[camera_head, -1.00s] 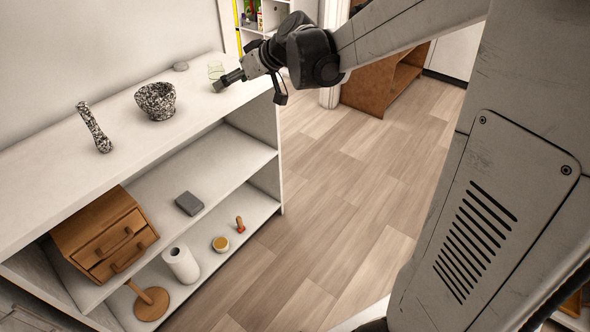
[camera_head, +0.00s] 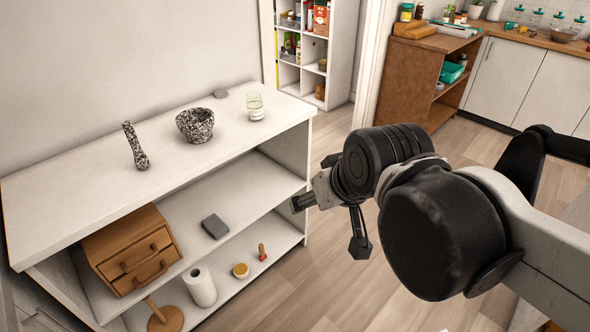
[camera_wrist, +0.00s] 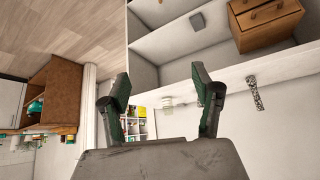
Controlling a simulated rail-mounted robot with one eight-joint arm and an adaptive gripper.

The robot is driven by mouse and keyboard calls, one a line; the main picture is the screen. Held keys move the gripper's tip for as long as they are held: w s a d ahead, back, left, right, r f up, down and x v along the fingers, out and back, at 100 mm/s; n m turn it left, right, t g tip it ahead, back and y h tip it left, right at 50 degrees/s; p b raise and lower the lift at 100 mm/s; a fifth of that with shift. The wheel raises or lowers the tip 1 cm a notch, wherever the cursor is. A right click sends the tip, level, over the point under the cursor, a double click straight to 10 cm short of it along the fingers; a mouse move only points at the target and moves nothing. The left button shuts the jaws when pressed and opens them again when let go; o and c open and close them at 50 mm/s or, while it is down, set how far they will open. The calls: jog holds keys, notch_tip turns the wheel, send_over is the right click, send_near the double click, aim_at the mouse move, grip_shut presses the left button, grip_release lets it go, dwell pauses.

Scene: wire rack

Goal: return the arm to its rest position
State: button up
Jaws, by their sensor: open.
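My gripper (camera_head: 303,203) is in front of the right end of the white shelf unit (camera_head: 75,212), over the floor side and apart from the shelves. In the wrist view my gripper (camera_wrist: 160,95) shows two green-lined fingers spread wide with nothing between them. Part of the arm fills the right of the head view. A clear glass (camera_head: 255,106) stands upright on the top shelf near its right end. It also shows faintly in the wrist view (camera_wrist: 167,105), beyond the fingers.
Below are a wooden drawer box (camera_head: 131,252), a grey block (camera_head: 215,227) and a paper towel roll (camera_head: 200,287). Floor (camera_head: 290,285) is clear beside the unit.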

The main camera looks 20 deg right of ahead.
jog(key=shift+s+d+f, duration=0.15)
jog(key=shift+s+f, duration=0.05)
jog(key=shift+s, duration=0.25)
jog(key=shift+s+d+f, duration=0.1)
jog(key=shift+s+f, duration=0.1)
jog(key=shift+s, duration=0.2)
